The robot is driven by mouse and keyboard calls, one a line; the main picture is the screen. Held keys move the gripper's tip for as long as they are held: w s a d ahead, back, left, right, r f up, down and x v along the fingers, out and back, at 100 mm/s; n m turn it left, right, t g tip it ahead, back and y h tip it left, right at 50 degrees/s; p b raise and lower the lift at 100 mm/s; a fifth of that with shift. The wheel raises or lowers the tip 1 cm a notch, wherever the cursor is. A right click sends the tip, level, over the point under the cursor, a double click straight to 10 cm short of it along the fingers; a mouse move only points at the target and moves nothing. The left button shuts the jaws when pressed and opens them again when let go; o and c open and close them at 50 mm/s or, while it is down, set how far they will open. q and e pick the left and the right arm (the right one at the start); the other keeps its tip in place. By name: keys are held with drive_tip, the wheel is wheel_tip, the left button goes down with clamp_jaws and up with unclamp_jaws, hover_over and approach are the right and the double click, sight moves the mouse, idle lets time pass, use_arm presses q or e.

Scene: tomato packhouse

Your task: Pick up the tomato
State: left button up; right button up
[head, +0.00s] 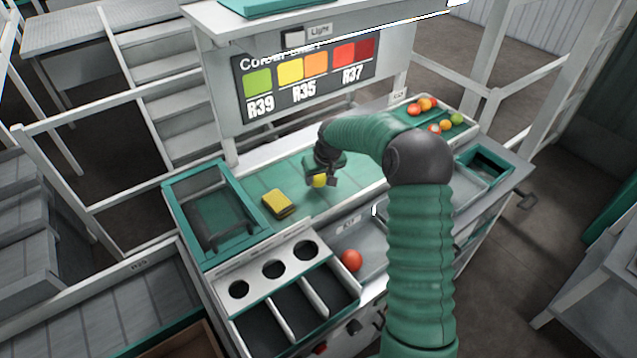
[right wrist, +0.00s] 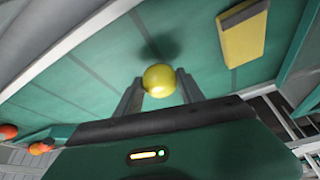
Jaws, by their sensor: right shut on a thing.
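A yellow tomato (head: 319,181) is held between the fingertips of my right gripper (head: 322,184), over the green work surface (head: 345,180). In the right wrist view the tomato (right wrist: 159,80) sits between the two fingers, and a dark shadow lies on the green surface beyond it. The right gripper is shut on it. Other tomatoes show: a red one (head: 351,260) in the grey tray at the front, and several red, orange and green ones (head: 445,125) in the tray at the back right. My left gripper is not in view.
A yellow sponge-like block (head: 279,204) lies on the green surface left of the gripper. A green-rimmed bin (head: 176,200) stands further left. A panel with three round holes (head: 273,269) and open compartments is at the front. A colour chart (head: 305,80) stands behind.

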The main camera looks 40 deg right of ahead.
drive_tip(key=s+a+r, duration=0.1)
drive_tip(key=s+a, duration=0.1)
drive_tip(key=s, duration=0.3)
drive_tip(key=s+a, duration=0.2)
drive_tip(key=s, duration=0.2)
drive_tip(key=s+a+r+b, duration=0.1)
drive_tip(key=s+a, duration=0.1)
drive_tip(key=s, duration=0.3)
drive_tip(key=shift+s+a+r, duration=0.3)
drive_tip(key=shift+s, duration=0.05)
